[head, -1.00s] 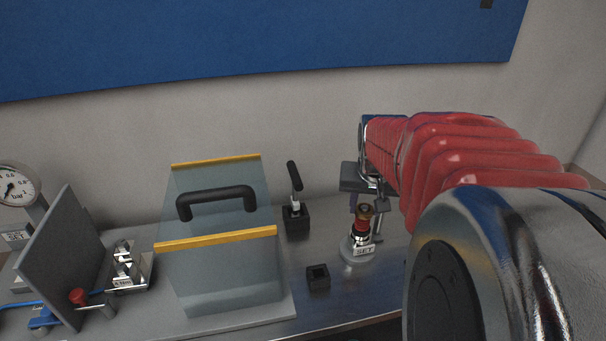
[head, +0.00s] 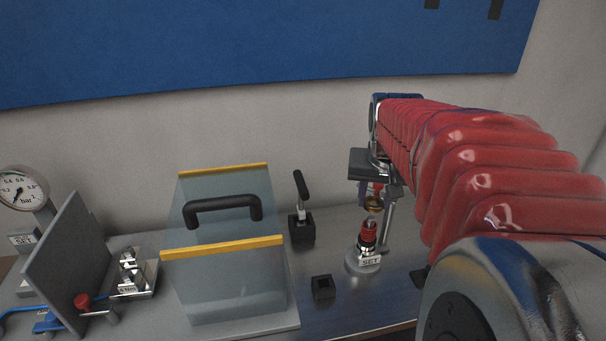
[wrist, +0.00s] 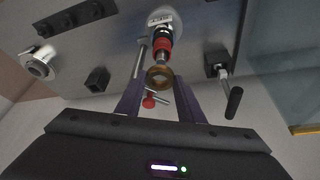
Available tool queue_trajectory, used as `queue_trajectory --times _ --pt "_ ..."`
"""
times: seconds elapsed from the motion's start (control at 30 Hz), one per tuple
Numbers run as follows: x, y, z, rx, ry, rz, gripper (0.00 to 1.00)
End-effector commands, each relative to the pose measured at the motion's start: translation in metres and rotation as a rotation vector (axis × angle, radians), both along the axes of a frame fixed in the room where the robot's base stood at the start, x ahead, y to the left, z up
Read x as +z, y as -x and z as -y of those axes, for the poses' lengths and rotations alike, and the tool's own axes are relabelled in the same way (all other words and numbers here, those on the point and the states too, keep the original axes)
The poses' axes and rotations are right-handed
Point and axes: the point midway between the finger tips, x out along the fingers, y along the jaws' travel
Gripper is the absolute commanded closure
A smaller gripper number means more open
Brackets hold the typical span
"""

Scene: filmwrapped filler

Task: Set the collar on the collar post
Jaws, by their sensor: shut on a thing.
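The brass collar (head: 374,204) is held between the fingertips of my gripper (head: 374,193), which is shut on it. It also shows as a brass ring in the wrist view (wrist: 160,77), between the two dark purple fingers. The collar post (head: 368,230) stands upright below, with a red tip, a dark band, a chrome lower part and a round base labelled SET. In the head view the collar is just above the red tip, with a small gap. In the wrist view the post's red tip (wrist: 164,49) shows just beyond the ring. Exact alignment is hard to tell.
A black square socket block (head: 323,288) and a black-handled lever (head: 303,215) stand left of the post. Further left are a clear guard with yellow edges (head: 225,240), a chrome clamp (head: 130,275), a grey panel (head: 68,262) and a gauge (head: 22,190).

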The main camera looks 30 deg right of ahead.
Motion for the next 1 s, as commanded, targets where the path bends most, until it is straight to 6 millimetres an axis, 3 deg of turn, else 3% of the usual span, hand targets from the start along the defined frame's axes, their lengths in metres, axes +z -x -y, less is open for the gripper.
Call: queue_trajectory --times 0.1,0.3,1.0 --pt "0.022 -0.001 0.001 0.0 0.002 0.002 0.9" --pt "0.043 0.0 0.0 -0.001 0.0 0.001 0.9" --pt "0.046 0.0 0.0 0.0 0.0 0.0 0.9"
